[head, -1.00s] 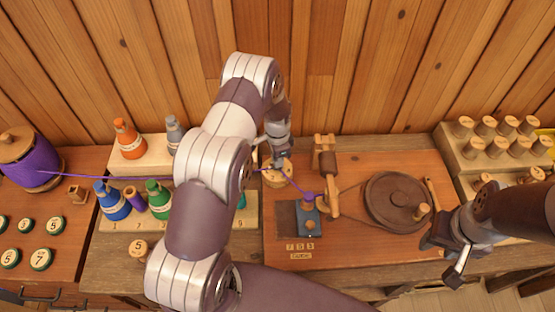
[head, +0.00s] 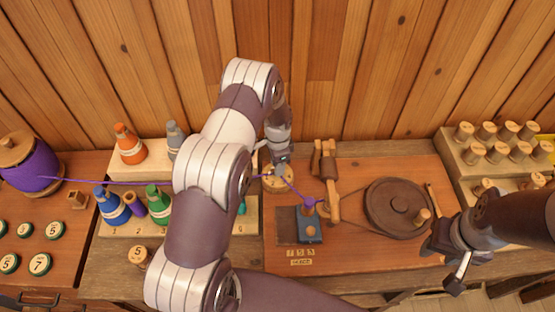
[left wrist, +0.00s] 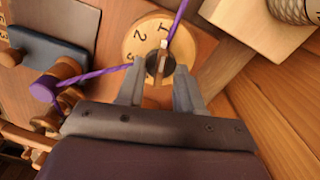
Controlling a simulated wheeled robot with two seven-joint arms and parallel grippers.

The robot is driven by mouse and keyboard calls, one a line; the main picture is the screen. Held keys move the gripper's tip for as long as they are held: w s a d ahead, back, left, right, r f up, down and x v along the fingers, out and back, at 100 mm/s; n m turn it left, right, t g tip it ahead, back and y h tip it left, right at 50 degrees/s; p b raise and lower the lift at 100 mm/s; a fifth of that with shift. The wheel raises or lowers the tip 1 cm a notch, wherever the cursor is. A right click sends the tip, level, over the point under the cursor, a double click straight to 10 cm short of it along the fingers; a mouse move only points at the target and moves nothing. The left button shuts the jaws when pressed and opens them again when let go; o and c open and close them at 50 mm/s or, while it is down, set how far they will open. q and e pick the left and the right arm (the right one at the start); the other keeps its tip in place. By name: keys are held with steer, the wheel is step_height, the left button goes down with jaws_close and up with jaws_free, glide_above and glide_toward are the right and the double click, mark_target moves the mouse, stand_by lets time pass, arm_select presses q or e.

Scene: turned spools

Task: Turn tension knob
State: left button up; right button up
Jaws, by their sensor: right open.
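The tension knob is a dark knob with a light pointer (left wrist: 158,64), in the middle of a round wooden dial (left wrist: 137,42) marked with numerals, including 1, 2 and 3. The dial (head: 272,184) also shows in the head view, at the left of the winder board. My left gripper (left wrist: 160,75) is at the knob, one finger on each side. Its fingers look apart, with slim gaps beside the knob. In the head view my left gripper (head: 281,166) points down over the dial and partly hides it. My right gripper (head: 455,268) is open and empty at the front right.
Purple thread (left wrist: 105,74) runs past the dial from the purple spool (head: 32,168) to a small purple spool (head: 309,203). A blue block (head: 308,228) and a brown wheel (head: 390,205) are on the board. Bottle-shaped cones (head: 112,205) stand at left, wooden spools (head: 497,150) at right.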

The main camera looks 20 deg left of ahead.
arm_select(q)
steer(key=shift+w+r, duration=0.1)
steer(key=shift+r, duration=0.25)
step_height(320, 180, up, 12)
steer(key=b, duration=0.3)
